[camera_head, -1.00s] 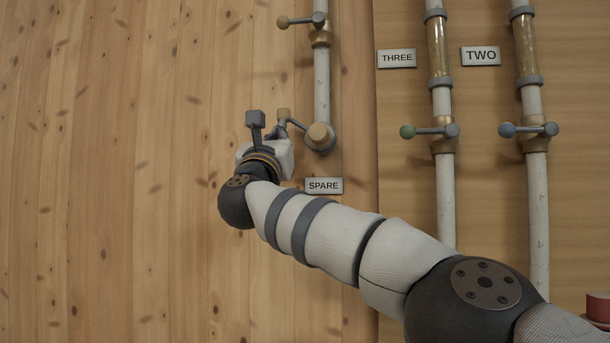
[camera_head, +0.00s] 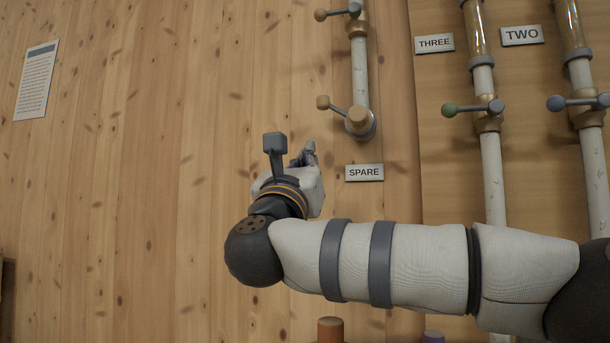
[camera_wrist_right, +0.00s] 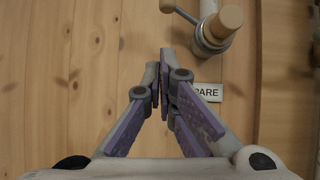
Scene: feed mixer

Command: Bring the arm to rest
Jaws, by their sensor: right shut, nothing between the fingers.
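My right arm reaches in from the right edge of the head view, and its gripper (camera_head: 308,155) is in front of the wooden wall, to the left of the SPARE label (camera_head: 364,172). The gripper is shut with nothing in it. In the right wrist view its fingertips (camera_wrist_right: 165,62) meet in front of bare wood. The lower spare valve handle (camera_head: 336,106) is above and to the right of the gripper, apart from it. My left gripper is not in view.
Pipes labelled THREE (camera_head: 434,43) and TWO (camera_head: 522,35) run down the panel at right, with a green-knobbed handle (camera_head: 460,109) and a blue-knobbed handle (camera_head: 572,102). A paper notice (camera_head: 36,80) hangs at upper left. An orange-brown object (camera_head: 330,328) shows at the bottom edge.

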